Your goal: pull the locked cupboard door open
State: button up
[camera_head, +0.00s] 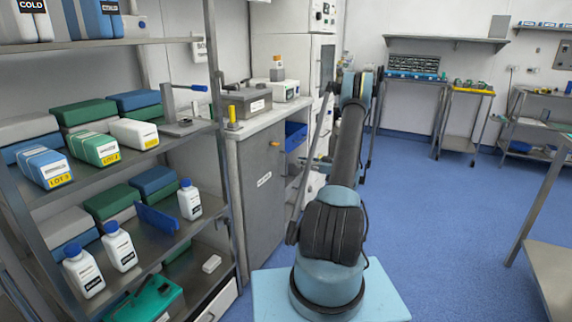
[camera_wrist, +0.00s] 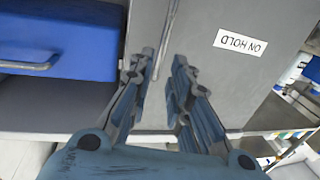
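The grey cupboard door (camera_head: 262,200) stands below the counter, left of my arm, and looks shut. In the wrist view the grey door (camera_wrist: 215,85) fills the upper middle, with an upside-down "ON HOLD" label (camera_wrist: 241,43). A thin upright bar, which looks like a handle (camera_wrist: 168,25), runs down toward the space between my fingertips. My gripper (camera_wrist: 163,58) is open, its two fingers apart in front of the door. I cannot tell whether either finger touches the bar. In the head view my gripper is hidden behind my arm. A small orange piece (camera_head: 274,144) sits near the door's top.
A blue bin (camera_wrist: 60,38) with a metal handle is left of the door in the wrist view; a blue bin (camera_head: 296,135) also shows in the head view. The steel shelf rack (camera_head: 190,128) with boxes and bottles stands at left. Blue floor (camera_head: 430,220) is clear at right.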

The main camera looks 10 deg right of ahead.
send_over(287, 174)
jog(key=shift+w, duration=0.4)
grip_shut()
